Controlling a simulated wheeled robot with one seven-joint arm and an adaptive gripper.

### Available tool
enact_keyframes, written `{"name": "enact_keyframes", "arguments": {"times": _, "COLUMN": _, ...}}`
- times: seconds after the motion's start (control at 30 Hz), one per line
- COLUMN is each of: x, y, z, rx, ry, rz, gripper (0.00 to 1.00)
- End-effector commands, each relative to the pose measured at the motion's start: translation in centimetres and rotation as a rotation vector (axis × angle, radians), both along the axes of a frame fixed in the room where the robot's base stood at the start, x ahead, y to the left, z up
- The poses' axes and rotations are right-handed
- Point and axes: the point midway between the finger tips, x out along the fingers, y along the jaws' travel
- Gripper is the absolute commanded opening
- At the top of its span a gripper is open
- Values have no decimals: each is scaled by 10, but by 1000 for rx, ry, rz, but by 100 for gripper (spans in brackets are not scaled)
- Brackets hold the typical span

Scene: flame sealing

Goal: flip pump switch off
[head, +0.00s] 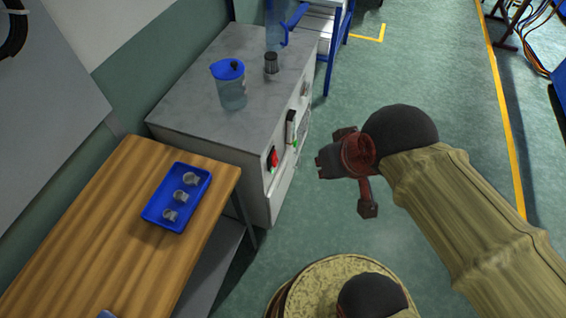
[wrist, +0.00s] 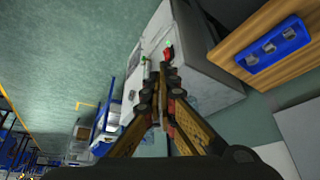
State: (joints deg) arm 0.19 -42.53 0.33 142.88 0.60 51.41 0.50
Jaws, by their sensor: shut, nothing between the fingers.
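The front of a grey cabinet (head: 262,190) carries a red switch (head: 273,157) near its left end and a green one (head: 294,142) further right. I cannot tell which of them is the pump switch, or its position. In the wrist view the red switch (wrist: 169,52) and a small green spot (wrist: 146,72) lie beyond the fingertips. My gripper (head: 322,160) is shut and empty. It hangs in the air in front of the cabinet, apart from the switches in the head view. Its fingers (wrist: 162,80) meet near the middle of the wrist view.
A blue-lidded jug (head: 230,85) and a dark small cylinder (head: 271,63) stand on the cabinet top. A wooden table (head: 90,230) with a blue tray (head: 157,208) of small metal parts stands left. Green floor (head: 400,60) is clear to the right.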

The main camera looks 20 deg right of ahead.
Motion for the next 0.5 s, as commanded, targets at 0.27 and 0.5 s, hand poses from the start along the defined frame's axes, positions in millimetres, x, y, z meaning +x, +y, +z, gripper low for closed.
{"name": "enact_keyframes", "arguments": {"times": 0.27, "x": 65, "y": 14, "z": -29, "rx": 282, "ry": 143, "rz": -313, "gripper": 0}}
{"name": "enact_keyframes", "arguments": {"times": 0.5, "x": 153, "y": 8, "z": -98, "rx": 628, "ry": 318, "rz": -836, "gripper": 0}}
